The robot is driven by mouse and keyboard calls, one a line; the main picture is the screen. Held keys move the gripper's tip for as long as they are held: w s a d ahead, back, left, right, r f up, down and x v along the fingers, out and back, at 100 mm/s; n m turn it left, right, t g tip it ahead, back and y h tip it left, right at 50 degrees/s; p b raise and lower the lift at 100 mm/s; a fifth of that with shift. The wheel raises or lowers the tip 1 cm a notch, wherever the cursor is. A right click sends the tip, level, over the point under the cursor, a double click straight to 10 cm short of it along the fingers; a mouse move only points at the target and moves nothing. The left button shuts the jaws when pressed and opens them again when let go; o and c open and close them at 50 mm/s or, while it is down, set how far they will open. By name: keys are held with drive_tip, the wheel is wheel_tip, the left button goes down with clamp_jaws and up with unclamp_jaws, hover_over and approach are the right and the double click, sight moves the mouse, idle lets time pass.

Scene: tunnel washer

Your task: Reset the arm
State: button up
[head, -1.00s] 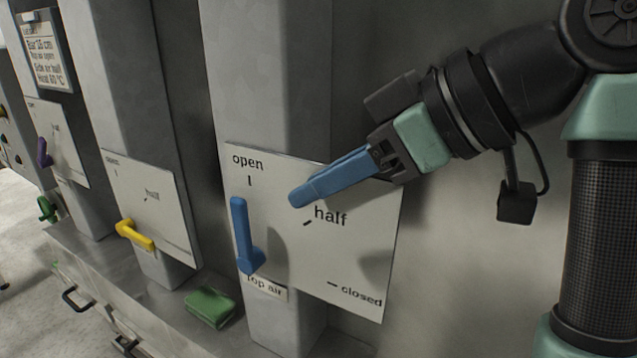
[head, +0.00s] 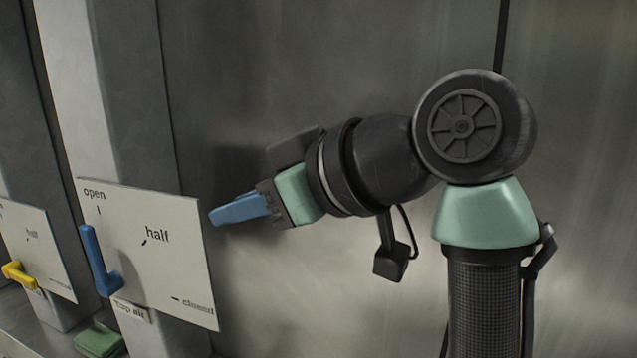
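My gripper (head: 213,217) has blue fingers and points left in the head view. It is in front of the bare steel wall, just right of the upper right edge of the "Top air" plate (head: 180,265). The fingers look close together, but I see them from the side, so I cannot tell whether they are open or shut. I see nothing held in them. The blue lever (head: 96,262) on the plate stands upright, its handle towards the "open" mark. My gripper is apart from this lever.
A yellow lever (head: 20,276) sits on another plate (head: 50,262) at the far left. A green block (head: 99,342) lies on the ledge below the blue lever. Grey columns (head: 130,100) stand behind the plates. The steel wall (head: 320,60) around my arm is clear.

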wheel_tip(320, 180, up, 3)
drive_tip(key=w+m+t+h+b, duration=0.1)
drive_tip(key=w+m+t+b, duration=0.3)
drive_tip(key=t, duration=0.6)
drive_tip(key=s+d+r+m+t+h+b, duration=0.1)
drive_tip(key=s+d+r+m+t+h, duration=0.2)
drive_tip(key=s, duration=0.4)
drive_tip(key=s+d+r+m+t+h, duration=0.3)
drive_tip(key=s+m+t+h, duration=0.1)
drive_tip(key=s+t+h, duration=0.2)
drive_tip(key=shift+s+d+r+m+t+b, duration=0.3)
drive_tip(key=shift+s+d+m+t+b, duration=0.15)
drive_tip(key=shift+s, duration=0.3)
drive_tip(key=shift+a, duration=0.1)
